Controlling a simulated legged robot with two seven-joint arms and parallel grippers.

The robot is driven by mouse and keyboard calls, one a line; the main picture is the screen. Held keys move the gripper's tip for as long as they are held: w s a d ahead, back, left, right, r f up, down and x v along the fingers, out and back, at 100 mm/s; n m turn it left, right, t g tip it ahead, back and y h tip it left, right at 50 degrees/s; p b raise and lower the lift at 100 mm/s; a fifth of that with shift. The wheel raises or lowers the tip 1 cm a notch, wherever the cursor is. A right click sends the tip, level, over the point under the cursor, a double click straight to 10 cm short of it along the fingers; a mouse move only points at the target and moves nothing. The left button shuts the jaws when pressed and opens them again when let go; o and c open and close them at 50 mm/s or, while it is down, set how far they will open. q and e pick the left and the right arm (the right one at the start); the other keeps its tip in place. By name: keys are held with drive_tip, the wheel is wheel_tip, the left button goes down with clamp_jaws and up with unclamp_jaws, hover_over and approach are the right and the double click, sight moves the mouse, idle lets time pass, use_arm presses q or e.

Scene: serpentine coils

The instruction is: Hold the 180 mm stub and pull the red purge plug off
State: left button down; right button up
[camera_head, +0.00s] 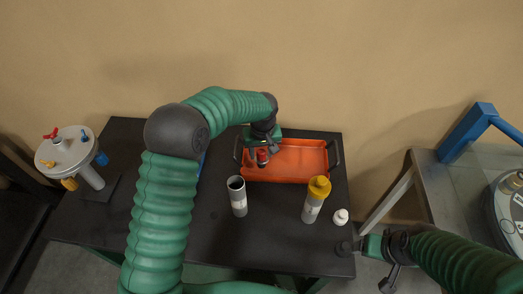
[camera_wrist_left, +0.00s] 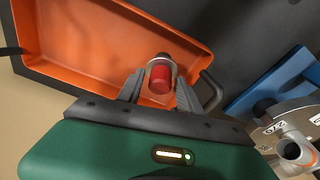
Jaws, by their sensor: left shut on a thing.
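My left gripper (camera_wrist_left: 158,90) is shut on a red plug (camera_wrist_left: 160,78) with a grey collar, held over the orange tray (camera_head: 322,158). The red plug also shows in the head view (camera_head: 262,157), below the left gripper (camera_head: 263,150). A grey tube (camera_head: 239,198) with a dark open top stands upright on the table. A second grey tube (camera_head: 311,210) with a yellow cap (camera_head: 319,187) stands to its right. No length marking is readable, so I cannot tell which is the 180 mm stub. My right gripper (camera_head: 365,247) is at the table's right edge; its jaws are unclear.
The dark table (camera_head: 275,225) has a small white cap (camera_head: 341,216) near its right edge. A round white device (camera_head: 66,152) with red, blue and yellow fittings stands at the left. A grey stand (camera_head: 440,205) with a blue frame (camera_head: 466,135) is at the right.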

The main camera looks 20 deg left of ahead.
sight(263, 163)
use_arm(q)
drive_tip(key=shift+s+d+r, duration=0.1)
drive_tip(key=shift+s+r, duration=0.05)
drive_tip(key=c, duration=0.9)
unclamp_jaws()
drive_tip(key=shift+o, duration=1.1)
wheel_tip(263, 163, up, 16)
drive_tip(key=s+d, duration=0.1)
drive_tip(key=s, duration=0.1)
drive_tip(key=shift+r+b, duration=0.2)
drive_tip(key=shift+b, duration=0.2)
drive_tip(key=shift+s, duration=0.1)
